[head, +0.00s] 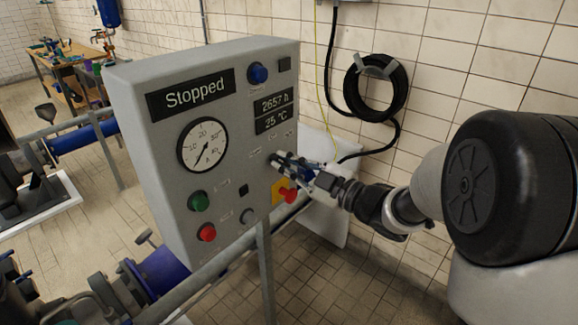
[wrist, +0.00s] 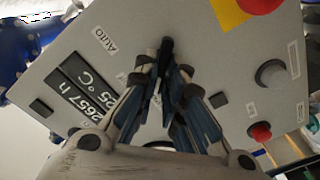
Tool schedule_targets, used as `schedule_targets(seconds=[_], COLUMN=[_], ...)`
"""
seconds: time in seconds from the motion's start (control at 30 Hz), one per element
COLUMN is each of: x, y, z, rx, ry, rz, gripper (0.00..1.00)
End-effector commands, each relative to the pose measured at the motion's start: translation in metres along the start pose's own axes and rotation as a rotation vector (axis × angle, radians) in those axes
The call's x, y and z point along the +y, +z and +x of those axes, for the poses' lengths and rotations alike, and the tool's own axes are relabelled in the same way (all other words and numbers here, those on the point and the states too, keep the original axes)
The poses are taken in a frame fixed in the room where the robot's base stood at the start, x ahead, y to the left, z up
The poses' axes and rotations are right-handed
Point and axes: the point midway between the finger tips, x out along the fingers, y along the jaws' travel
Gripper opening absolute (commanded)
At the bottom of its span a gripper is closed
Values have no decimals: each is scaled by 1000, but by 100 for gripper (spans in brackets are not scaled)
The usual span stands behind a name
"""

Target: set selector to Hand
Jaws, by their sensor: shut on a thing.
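The grey control panel (head: 150,110) stands left of centre in the head view, its display reading "Stopped" (head: 191,95). The selector is a small black knob at the panel's right; its dark end (wrist: 166,46) shows between my fingertips in the wrist view. My gripper (head: 284,163) is shut on the selector, also seen in the wrist view (wrist: 164,78). An AUTO label (wrist: 104,40) shows to the left of the knob in the wrist view. Another label beside the fingers is partly covered and unreadable. The fingers hide most of the knob, so its setting cannot be told.
A red emergency stop on a yellow plate (head: 284,191) is just below my gripper. Green (head: 198,200) and red (head: 207,232) buttons and a gauge (head: 202,146) are on the panel's left. A coiled black hose (head: 377,88) hangs on the tiled wall behind.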

Motion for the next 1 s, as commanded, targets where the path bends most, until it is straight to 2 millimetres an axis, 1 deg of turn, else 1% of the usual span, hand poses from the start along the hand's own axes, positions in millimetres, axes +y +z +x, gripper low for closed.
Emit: schedule_targets(seconds=[0.1,0.13,0.43,0.77,0.87,0.97,1.0], x=[0,0,0,0,1,2,2], y=[0,0,0,0,1,1,1], z=[0,0,0,-2,-11,-28,-36], rx=[0,0,0,0,-1,-4,-3], ry=[1,1,1,1,3,4,4], rz=[0,0,1,1,0,1,1], gripper=[0,11,30,30,30,30,30])
